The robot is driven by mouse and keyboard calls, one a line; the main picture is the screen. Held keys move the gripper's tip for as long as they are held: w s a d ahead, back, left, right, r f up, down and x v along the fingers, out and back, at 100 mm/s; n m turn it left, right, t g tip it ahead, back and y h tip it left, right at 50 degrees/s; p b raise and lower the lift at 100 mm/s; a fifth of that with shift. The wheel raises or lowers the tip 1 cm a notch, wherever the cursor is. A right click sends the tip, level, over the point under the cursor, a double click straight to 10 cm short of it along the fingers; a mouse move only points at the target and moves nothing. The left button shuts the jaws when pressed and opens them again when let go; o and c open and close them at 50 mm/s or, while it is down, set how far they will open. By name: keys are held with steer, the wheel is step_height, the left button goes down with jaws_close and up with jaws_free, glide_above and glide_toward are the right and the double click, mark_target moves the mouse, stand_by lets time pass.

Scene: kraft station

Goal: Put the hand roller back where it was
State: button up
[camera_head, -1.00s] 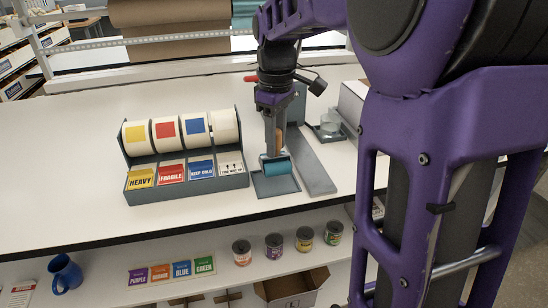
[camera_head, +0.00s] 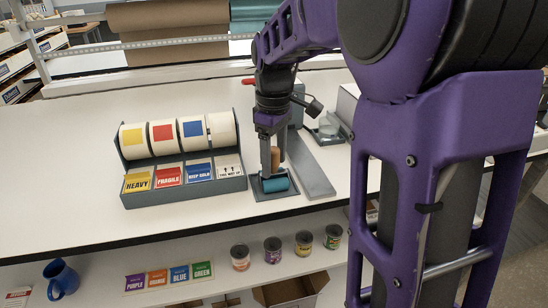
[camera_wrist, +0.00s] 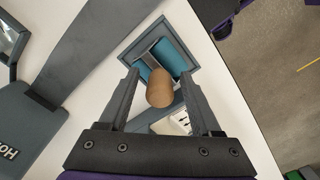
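The hand roller has a teal roller head (camera_head: 275,185) and a tan wooden handle (camera_head: 275,157) that stands up. Its head rests in a small dark grey square tray (camera_head: 258,194) at the front of the white table. My gripper (camera_head: 269,172) points down over the tray, around the handle. In the wrist view, my gripper (camera_wrist: 160,75) is open, with the wooden handle (camera_wrist: 159,90) between its fingers and a visible gap on each side. The teal head (camera_wrist: 172,55) shows beyond the handle, inside the tray (camera_wrist: 143,28).
A grey label dispenser (camera_head: 183,192) with several rolls stands left of the tray. A shelf below holds cans (camera_head: 273,250), cards (camera_head: 179,275) and a blue mug (camera_head: 61,278).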

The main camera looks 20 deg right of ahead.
step_height(320, 180, up, 12)
steer(key=p, duration=0.2)
steer(key=shift+r+p, duration=0.2)
steer(key=shift+p, duration=0.15)
steer(key=shift+f, duration=0.1)
